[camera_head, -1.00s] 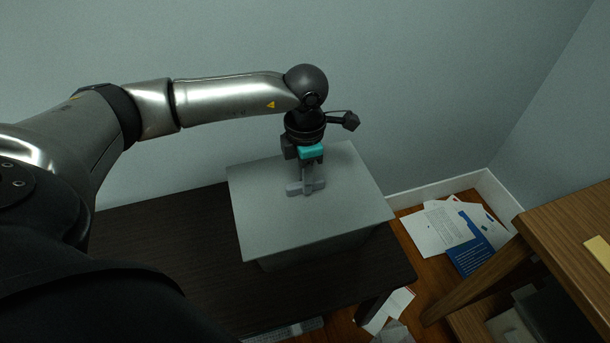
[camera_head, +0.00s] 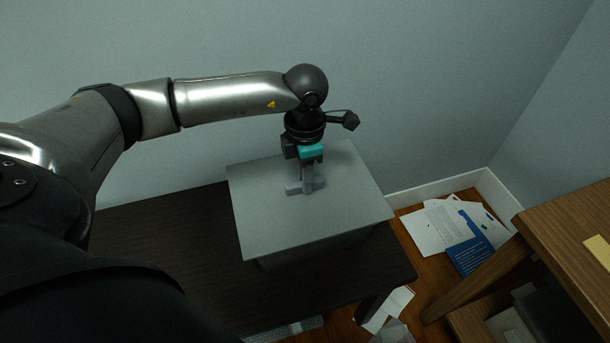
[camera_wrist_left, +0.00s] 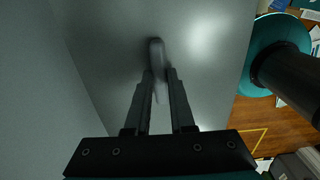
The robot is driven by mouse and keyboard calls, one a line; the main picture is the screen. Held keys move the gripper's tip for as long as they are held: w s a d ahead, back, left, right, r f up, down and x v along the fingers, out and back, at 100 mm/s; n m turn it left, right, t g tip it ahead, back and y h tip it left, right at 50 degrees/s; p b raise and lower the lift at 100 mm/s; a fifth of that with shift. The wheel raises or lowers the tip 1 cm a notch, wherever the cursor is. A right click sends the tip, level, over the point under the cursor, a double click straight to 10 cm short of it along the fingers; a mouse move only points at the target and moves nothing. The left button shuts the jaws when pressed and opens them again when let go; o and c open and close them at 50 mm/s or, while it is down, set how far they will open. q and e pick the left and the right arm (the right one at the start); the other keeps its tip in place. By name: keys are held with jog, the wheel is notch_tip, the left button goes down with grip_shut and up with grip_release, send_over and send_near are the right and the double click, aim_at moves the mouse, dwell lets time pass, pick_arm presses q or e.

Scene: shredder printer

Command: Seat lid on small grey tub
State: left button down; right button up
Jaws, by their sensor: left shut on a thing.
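The grey lid (camera_head: 265,215) is a flat rectangular plate lying over the small grey tub (camera_head: 325,250), whose wall shows only as a narrow strip under the lid's front edge. The lid looks about level. I cannot tell whether it is fully down on the rim or slightly above it. My left gripper (camera_head: 307,186) points down at the lid and is shut on its bar handle. In the left wrist view the fingers (camera_wrist_left: 160,75) stand on both sides of the handle (camera_wrist_left: 156,50), above the lid's surface (camera_wrist_left: 105,45). My right gripper is not in view.
The tub stands on a dark wooden table (camera_head: 190,245) close to the back wall. Papers (camera_head: 440,230) and a blue sheet (camera_head: 470,255) lie on the floor to the right. A brown wooden desk (camera_head: 565,225) stands at the right. The table left of the tub is bare.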

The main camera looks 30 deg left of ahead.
pick_arm(q)
jog(key=shift+f+b, duration=0.6)
jog(key=shift+f, duration=0.25)
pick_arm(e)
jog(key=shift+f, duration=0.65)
pick_arm(q)
jog(key=c, duration=0.7)
grip_release()
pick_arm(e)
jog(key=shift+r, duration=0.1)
pick_arm(q)
jog(key=shift+r, duration=0.15)
jog(key=shift+r+p, duration=2.75)
jog(key=shift+r, duration=4.75)
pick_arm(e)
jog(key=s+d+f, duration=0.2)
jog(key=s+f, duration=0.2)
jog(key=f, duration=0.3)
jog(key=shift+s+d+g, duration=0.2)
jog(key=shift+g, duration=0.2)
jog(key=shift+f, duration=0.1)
